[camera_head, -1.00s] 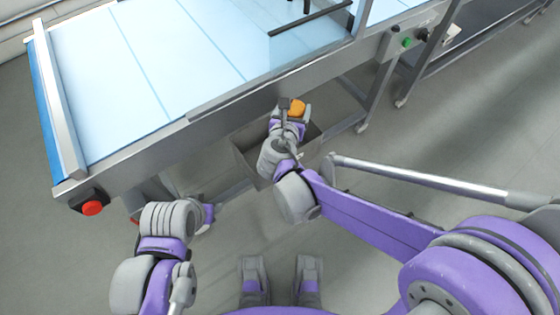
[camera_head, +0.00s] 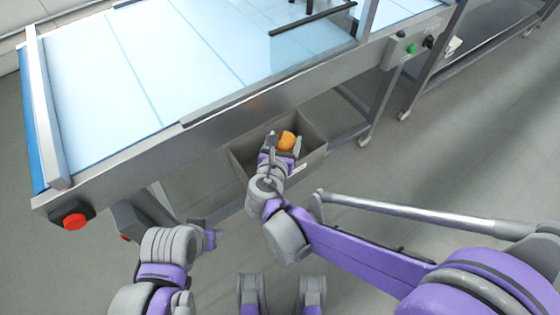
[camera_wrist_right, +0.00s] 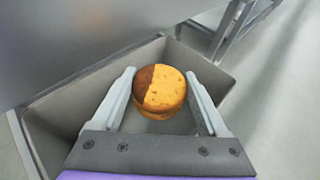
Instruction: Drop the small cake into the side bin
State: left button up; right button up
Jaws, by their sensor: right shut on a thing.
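The small cake (camera_head: 287,141) is round and orange, with a brown part on top that shows in the right wrist view (camera_wrist_right: 159,91). My right gripper (camera_head: 283,143) is shut on the cake, one finger on each side of it. It holds the cake over the grey side bin (camera_head: 243,145), which sits beside the conveyor's frame. In the right wrist view the bin's walls (camera_wrist_right: 62,92) surround the cake; how high the cake is above the bin floor is hard to tell. My left gripper (camera_head: 207,236) is at the lower left, apart from the bin; its fingers are too small to read.
The conveyor (camera_head: 150,70) with a pale belt runs above and behind the bin. A red button (camera_head: 74,221) is at its left corner and a green button (camera_head: 412,48) at its right. Conveyor legs stand right of the bin.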

jog(key=o, duration=0.8)
jog(key=shift+c, duration=0.2)
jog(key=shift+s+r, duration=0.1)
jog(key=p+v, duration=0.2)
jog(key=v, duration=0.8)
jog(key=shift+s, duration=0.3)
jog(key=shift+a+r, duration=0.1)
jog(key=shift+r, duration=0.05)
